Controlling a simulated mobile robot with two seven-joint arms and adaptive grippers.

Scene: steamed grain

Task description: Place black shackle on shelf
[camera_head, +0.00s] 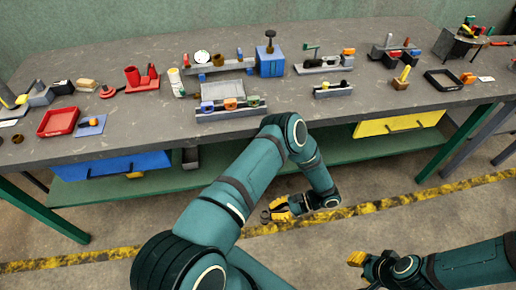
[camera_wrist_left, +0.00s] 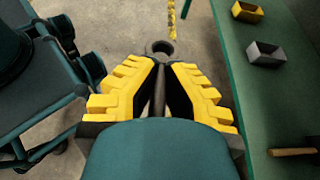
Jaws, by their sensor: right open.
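The black shackle (camera_wrist_left: 160,48) is a dark ring with a shank running back between the yellow fingers of my left gripper (camera_wrist_left: 160,80). In the head view, the ring (camera_head: 265,216) sticks out to the left of the left gripper (camera_head: 279,209). The gripper is shut on the shackle, in front of the workbench and over the floor. The green lower shelf (camera_head: 345,152) runs under the bench top, and it lies to the right in the left wrist view (camera_wrist_left: 285,105). My right gripper (camera_head: 360,259) is open and empty, low at the right over the floor.
The grey bench top (camera_head: 300,105) is crowded with tools and fixtures. A blue drawer (camera_head: 115,165) and a yellow drawer (camera_head: 400,123) hang above the shelf. On the shelf sit a yellow bin (camera_wrist_left: 247,12), a grey bin (camera_wrist_left: 265,52) and a wooden-handled tool (camera_wrist_left: 292,152), with bare room between.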

